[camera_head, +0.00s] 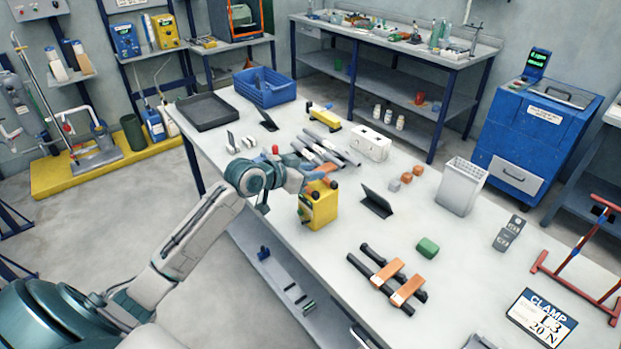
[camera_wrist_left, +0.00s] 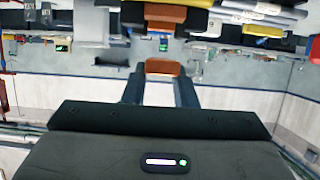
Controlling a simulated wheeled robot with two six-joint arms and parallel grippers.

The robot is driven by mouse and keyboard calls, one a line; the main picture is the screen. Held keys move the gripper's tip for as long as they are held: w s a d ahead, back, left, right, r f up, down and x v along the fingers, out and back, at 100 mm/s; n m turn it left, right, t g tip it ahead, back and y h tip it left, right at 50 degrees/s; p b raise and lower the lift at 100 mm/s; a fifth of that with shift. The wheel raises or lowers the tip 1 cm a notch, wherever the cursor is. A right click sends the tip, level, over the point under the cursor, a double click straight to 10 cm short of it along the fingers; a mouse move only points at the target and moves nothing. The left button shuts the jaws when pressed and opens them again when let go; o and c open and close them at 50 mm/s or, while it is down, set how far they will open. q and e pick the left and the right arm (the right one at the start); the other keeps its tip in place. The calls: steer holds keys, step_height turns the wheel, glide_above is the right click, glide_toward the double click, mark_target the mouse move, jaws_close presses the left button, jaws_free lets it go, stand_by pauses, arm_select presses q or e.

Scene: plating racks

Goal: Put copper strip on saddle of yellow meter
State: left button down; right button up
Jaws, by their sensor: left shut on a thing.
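The yellow meter (camera_head: 319,207) stands upright on the table, left of its middle, with dark and orange parts on top. My left gripper (camera_head: 308,179) is at the meter's top, on its far left side. In the left wrist view my left gripper (camera_wrist_left: 160,88) has a copper strip (camera_wrist_left: 161,67) between its fingertips and is shut on it. In the head view the held strip is hard to make out, and I cannot tell whether it touches the meter. Two other copper strips (camera_head: 407,290) lie across dark bars at the front. My right gripper is not in view.
A black stand (camera_head: 377,201) is just right of the meter. Grey bars (camera_head: 322,150) and a white socket block (camera_head: 371,143) lie behind it.

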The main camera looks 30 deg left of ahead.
mark_target(310, 189)
arm_select(q)
step_height(310, 189, down, 2)
steer(key=shift+s+f+p, duration=0.1)
steer(key=shift+f+p, duration=0.05)
steer(key=shift+p, duration=0.4)
steer(key=shift+f, duration=0.4)
steer(key=shift+f, duration=0.2)
steer(key=c, duration=1.2)
jaws_free()
steer(key=shift+o, duration=0.2)
